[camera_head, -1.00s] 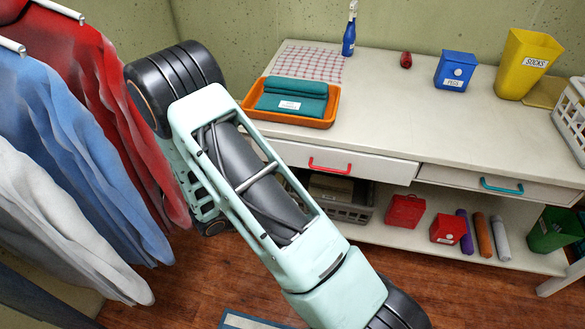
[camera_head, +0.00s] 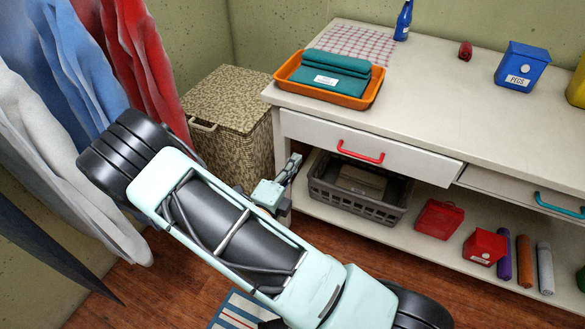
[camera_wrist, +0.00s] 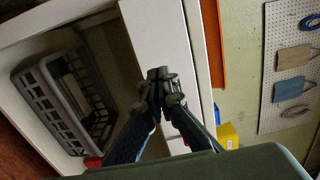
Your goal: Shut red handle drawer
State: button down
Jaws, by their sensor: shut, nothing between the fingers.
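The drawer with the red handle (camera_head: 360,151) is at the left of the white workbench. Its white front (camera_head: 320,136) seems to stand slightly forward of the drawer beside it; how far is hard to tell. My gripper (camera_head: 295,160) is shut and empty, near the left end of this front in the head view; I cannot tell whether it touches.
An orange tray with teal cloth (camera_head: 335,77) sits on the worktop above the drawer. A woven hamper (camera_head: 230,120) stands left of the bench. A grey crate (camera_head: 345,200) and red boxes (camera_head: 437,220) fill the lower shelf. Hanging clothes (camera_head: 70,70) crowd the left.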

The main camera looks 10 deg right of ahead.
aim_at(312, 134)
jog(key=b+x, duration=0.1)
jog(key=x, duration=0.8)
jog(key=shift+s+d+f+b, duration=0.1)
jog(key=shift+b, duration=0.25)
jog(key=shift+w+d, duration=0.1)
jog(key=shift+w, duration=0.15)
jog(key=p+x, duration=0.1)
jog(key=x, duration=0.3)
jog(key=shift+w+d, duration=0.15)
jog(key=shift+d, duration=0.05)
jog(key=shift+w, duration=0.2)
jog(key=shift+s+a, duration=0.15)
jog(key=shift+s, duration=0.1)
jog(key=p+v, duration=0.3)
jog(key=v, duration=1)
jog(key=shift+s+a, duration=0.15)
jog(key=shift+s, duration=0.15)
